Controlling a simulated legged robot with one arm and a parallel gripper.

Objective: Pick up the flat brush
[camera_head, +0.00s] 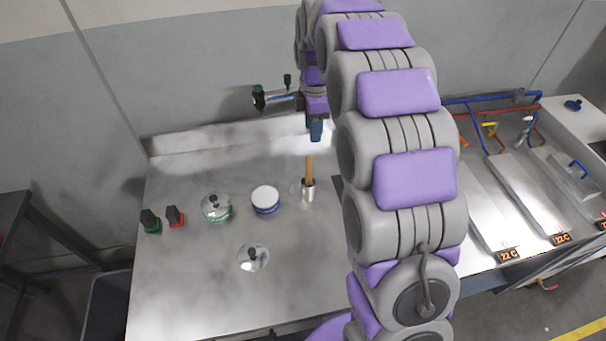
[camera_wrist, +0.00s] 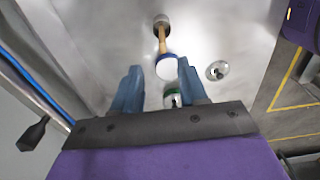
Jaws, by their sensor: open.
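The flat brush (camera_head: 309,168) shows as an upright tan wooden handle rising from a small metal cup (camera_head: 308,192) on the steel table; its lower end is hidden. In the wrist view the brush handle (camera_wrist: 162,40) and the cup (camera_wrist: 161,20) are at the top centre, beyond my fingertips. My gripper (camera_head: 316,130) points down above and behind the brush in the head view. In the wrist view my gripper (camera_wrist: 160,80) has its two blue fingers spread apart, with nothing held between them.
A white-lidded blue jar (camera_head: 265,199), a glass-lidded green pot (camera_head: 216,207) and a loose lid (camera_head: 253,257) stand left of the brush. Red (camera_head: 174,216) and green (camera_head: 150,221) shakers are farther left. Trays (camera_head: 480,205) lie right; the table's front left is clear.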

